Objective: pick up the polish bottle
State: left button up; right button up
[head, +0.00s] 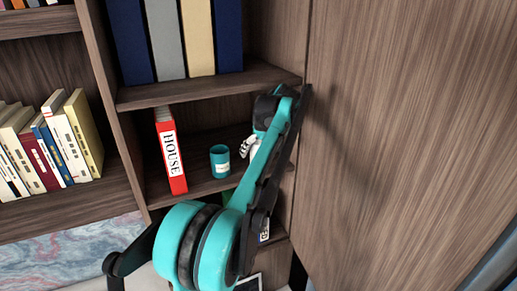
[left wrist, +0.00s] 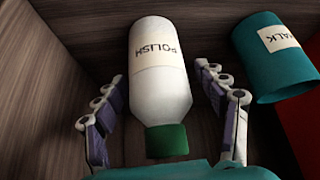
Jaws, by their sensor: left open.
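The polish bottle (left wrist: 160,75) is white with a green cap and a label reading POLISH. In the left wrist view it lies between the two fingers of my left gripper (left wrist: 157,80), which is open. The fingers flank the bottle, with a visible gap on the right; on the left I cannot tell whether they touch. In the head view my left gripper (head: 249,148) reaches into the middle shelf compartment, and my arm hides most of the bottle there. My right gripper is not in view.
A teal chalk cup (head: 220,161) stands just left of my gripper; it also shows in the left wrist view (left wrist: 268,65). A red HOUSE binder (head: 170,152) stands further left. The shelf above (head: 205,86) and the wooden side panel (head: 405,120) bound the space.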

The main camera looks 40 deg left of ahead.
pick_arm(q)
jog(key=shift+x, duration=1)
jog(key=shift+d+r, duration=0.1)
jog(key=c, duration=1.5)
